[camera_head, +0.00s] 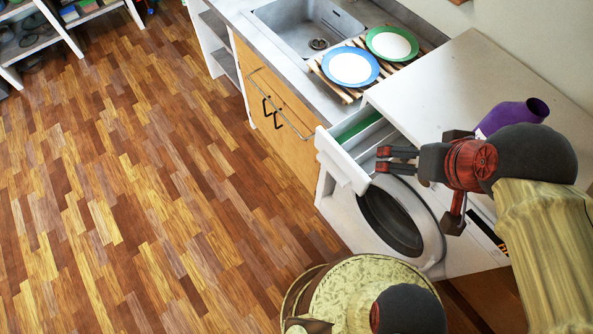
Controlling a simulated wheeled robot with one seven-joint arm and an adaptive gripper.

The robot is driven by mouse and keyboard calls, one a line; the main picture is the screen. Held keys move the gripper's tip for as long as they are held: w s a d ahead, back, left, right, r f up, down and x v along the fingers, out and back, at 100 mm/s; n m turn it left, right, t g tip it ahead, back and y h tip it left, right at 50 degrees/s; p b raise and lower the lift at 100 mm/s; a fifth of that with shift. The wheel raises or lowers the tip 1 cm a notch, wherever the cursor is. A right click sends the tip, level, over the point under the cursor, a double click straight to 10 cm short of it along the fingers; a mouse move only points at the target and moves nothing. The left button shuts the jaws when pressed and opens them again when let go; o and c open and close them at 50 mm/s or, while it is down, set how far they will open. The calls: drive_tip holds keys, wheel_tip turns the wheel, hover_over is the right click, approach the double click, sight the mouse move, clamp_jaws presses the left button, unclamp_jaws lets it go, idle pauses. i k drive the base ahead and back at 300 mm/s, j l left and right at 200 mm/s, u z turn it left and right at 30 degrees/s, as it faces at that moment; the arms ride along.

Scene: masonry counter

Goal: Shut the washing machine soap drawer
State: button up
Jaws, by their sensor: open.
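The washing machine (470,85) stands at the right, white, with a round dark door (392,215) in its front. Its soap drawer (342,163) is pulled out from the upper left of the front, and its compartments and a green strip show from above. My gripper (381,159) is open and empty. In the picture its fingers lie over the right side of the drawer, pointing left, just behind the drawer's front panel. Whether the fingers touch the drawer I cannot tell. My arm hides part of the machine's front and top.
A purple bottle (512,117) is on the machine top, partly behind my arm. Left of the machine, a counter holds a sink (305,25) and a rack with a blue-rimmed plate (350,67) and a green-rimmed plate (391,43). The wooden floor (150,190) at left is clear.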

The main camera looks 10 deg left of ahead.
sight(347, 149)
drive_tip(key=j+u, duration=0.15)
drive_tip(key=u, duration=0.3)
drive_tip(key=k+l+u, duration=0.1)
drive_tip(key=u, duration=0.35)
drive_tip(key=k+u, duration=0.3)
drive_tip(key=u, duration=0.2)
